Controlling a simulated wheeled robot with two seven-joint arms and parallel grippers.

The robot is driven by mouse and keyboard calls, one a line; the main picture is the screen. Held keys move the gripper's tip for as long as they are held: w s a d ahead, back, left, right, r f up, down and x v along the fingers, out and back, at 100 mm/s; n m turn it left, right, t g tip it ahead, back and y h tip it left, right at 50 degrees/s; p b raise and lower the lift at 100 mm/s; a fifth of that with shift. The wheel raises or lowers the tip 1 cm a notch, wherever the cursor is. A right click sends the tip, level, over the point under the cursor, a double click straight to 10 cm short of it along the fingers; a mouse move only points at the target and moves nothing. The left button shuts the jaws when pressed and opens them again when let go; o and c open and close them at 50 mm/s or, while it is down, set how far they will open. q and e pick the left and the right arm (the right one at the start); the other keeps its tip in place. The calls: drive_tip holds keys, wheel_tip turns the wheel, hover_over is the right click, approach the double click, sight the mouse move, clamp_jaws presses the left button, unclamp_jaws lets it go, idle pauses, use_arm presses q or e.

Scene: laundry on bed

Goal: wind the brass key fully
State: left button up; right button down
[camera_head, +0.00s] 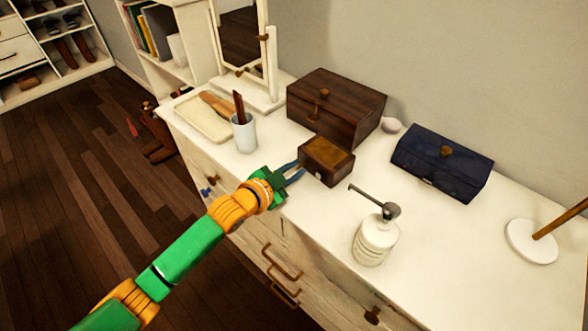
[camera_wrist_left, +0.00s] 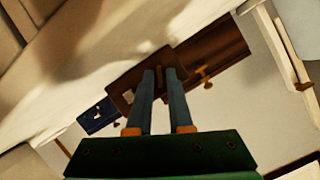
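A small wooden box (camera_head: 326,161) with a lighter brown top sits on the white dresser, in front of a larger dark box. My left gripper (camera_head: 298,168) reaches in from the left, its fingertips at the small box's left side. In the left wrist view the two blue-grey fingers (camera_wrist_left: 160,74) run parallel with a narrow gap, in front of the small box (camera_wrist_left: 124,94). I cannot make out the brass key; the fingertips may hide it. Whether they grip anything is unclear. My right gripper is in neither view.
The larger dark wooden box (camera_head: 336,106) stands behind, a navy box (camera_head: 441,162) to the right. A white pump bottle (camera_head: 375,240) stands in front right. A white cup (camera_head: 243,133), tray (camera_head: 203,117) and mirror stand (camera_head: 262,97) are at left.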

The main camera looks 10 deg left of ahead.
use_arm(q)
clamp_jaws()
drive_tip(key=shift+s+d+m+t, duration=0.1)
drive_tip(key=shift+m+t, duration=0.2)
drive_tip(key=shift+m, duration=0.3)
drive_tip(key=shift+f+m+t+y, duration=0.1)
drive_tip(key=shift+m+t+y, duration=0.2)
drive_tip(key=shift+m+y, duration=0.15)
drive_tip(key=shift+s+d+f+m+t+b, duration=0.1)
drive_tip(key=shift+m+t+b, duration=0.65)
drive_tip(key=shift+m, duration=0.7)
drive_tip(key=shift+o, duration=2.1)
unclamp_jaws()
